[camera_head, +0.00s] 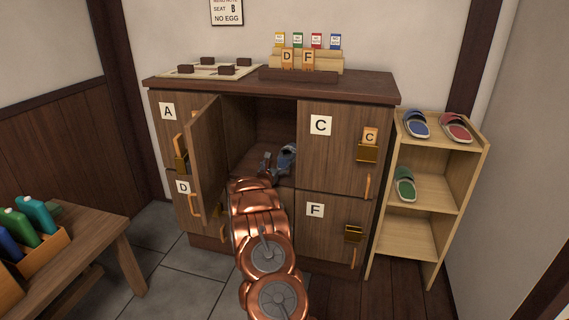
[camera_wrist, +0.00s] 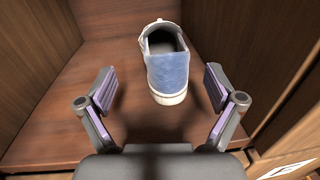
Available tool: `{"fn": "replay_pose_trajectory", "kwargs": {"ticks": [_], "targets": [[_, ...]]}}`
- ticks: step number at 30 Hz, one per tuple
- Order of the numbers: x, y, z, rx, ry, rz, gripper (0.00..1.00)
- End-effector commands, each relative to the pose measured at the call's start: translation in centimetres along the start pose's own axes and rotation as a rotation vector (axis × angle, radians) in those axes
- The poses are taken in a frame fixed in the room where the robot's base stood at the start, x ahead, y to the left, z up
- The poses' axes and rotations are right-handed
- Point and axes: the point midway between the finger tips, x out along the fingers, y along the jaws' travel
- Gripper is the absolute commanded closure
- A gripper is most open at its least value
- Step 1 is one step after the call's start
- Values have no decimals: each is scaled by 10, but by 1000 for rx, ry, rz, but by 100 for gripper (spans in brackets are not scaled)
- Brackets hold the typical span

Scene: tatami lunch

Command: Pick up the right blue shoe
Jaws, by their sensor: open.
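The compartment's door (camera_head: 204,155) stands open on the left. Closed door C (camera_head: 335,150) is on the right. The compartment walls stand close on both sides. A shelf (camera_head: 425,205) at right holds blue, red and green slippers. A bench (camera_head: 95,255) with bottles stands at left.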

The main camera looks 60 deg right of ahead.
Motion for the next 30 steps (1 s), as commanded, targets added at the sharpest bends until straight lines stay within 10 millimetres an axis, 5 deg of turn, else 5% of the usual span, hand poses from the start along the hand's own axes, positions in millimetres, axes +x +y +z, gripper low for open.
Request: {"fn": "replay_pose_trajectory", "kwargs": {"ticks": [30], "targets": [[51, -9, -7, 15, -12, -14, 7]]}}
